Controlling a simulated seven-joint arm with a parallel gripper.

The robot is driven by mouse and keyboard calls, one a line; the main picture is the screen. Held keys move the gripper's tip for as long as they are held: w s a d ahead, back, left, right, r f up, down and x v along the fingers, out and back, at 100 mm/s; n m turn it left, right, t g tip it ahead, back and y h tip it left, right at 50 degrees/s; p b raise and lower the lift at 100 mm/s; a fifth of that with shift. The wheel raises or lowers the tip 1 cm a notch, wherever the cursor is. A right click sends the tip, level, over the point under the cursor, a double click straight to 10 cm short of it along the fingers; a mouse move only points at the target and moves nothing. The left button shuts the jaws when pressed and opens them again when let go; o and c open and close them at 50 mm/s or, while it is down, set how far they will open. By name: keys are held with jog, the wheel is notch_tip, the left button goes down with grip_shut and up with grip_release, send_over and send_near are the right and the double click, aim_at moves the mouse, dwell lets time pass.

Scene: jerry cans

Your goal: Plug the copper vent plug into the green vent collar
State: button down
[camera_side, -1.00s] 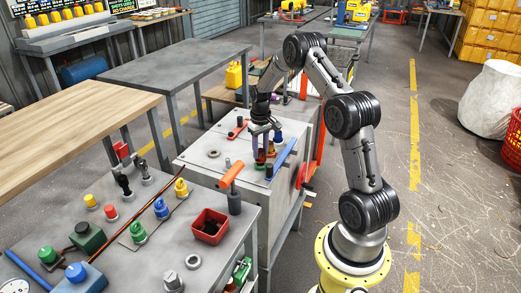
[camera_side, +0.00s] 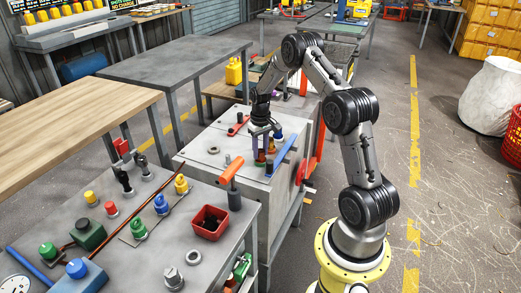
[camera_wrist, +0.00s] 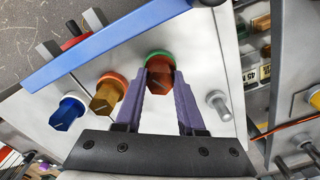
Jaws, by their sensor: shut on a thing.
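The copper vent plug (camera_wrist: 160,82) is a reddish-brown faceted piece between the two purple fingers of my gripper (camera_wrist: 161,74) in the wrist view. My gripper is shut on it. The green vent collar (camera_wrist: 157,54) shows as a green rim just behind the plug's far edge, lined up with it. The plug covers most of the collar, so I cannot tell how deep it sits. In the side view my gripper (camera_side: 260,148) points down at the grey cabinet top, and its fingers partly hide the plug.
An amber plug (camera_wrist: 105,98) in an orange collar and a blue plug (camera_wrist: 66,114) in a white collar stand in a row beside my gripper. A long blue bar (camera_wrist: 105,43) runs alongside. A metal stud (camera_wrist: 218,105) stands on the other side.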

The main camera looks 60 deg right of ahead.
jog(key=shift+c, duration=2.2)
grip_release()
